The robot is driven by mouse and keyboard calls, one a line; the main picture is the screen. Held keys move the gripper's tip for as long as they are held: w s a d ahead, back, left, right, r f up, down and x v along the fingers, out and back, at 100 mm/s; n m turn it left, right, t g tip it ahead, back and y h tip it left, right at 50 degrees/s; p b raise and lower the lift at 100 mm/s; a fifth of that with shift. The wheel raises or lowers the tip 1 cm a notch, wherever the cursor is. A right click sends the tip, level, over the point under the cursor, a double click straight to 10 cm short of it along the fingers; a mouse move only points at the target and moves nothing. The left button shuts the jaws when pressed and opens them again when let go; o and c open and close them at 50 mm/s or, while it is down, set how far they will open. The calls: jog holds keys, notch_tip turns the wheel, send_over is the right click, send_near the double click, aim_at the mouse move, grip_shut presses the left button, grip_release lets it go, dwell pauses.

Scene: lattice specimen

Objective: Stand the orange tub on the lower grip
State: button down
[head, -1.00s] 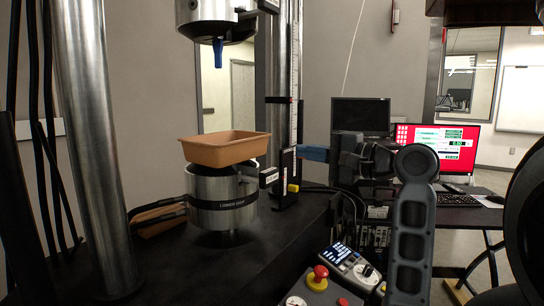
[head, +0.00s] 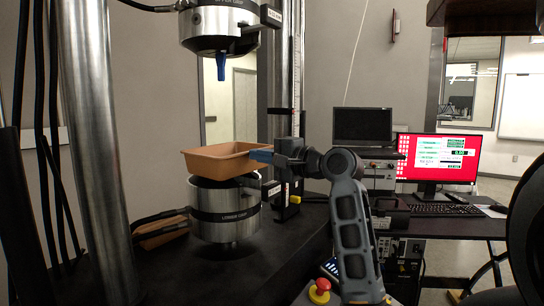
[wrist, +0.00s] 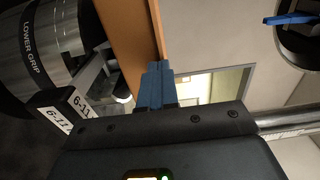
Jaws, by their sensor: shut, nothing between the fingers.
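The orange tub (head: 225,165) sits open side up on the round metal lower grip (head: 225,210). Its ends overhang the grip, and I cannot tell whether its base lies fully flat. In the wrist view the tub's side (wrist: 128,30) runs along the top, beside the lower grip (wrist: 50,45). My gripper (head: 255,155) has blue fingers, shut together and empty, at the tub's right end. In the wrist view the fingertips (wrist: 155,72) meet the tub's edge; I cannot tell whether they touch it.
The upper grip (head: 220,30), with a blue tip, hangs above the tub with a clear gap. A thick steel column (head: 90,130) stands at left. A red stop button (head: 320,288) is at the front. A desk with a red-screened monitor (head: 437,158) is at right.

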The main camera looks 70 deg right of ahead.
jog(key=shift+w, duration=0.2)
jog(key=p+x, duration=0.2)
jog(key=x, duration=0.4)
jog(key=shift+w+d+r+p, duration=0.1)
jog(key=shift+w+p, duration=0.2)
jog(key=shift+w+d, duration=0.15)
jog(key=shift+w, duration=0.25)
jog(key=shift+s, duration=0.1)
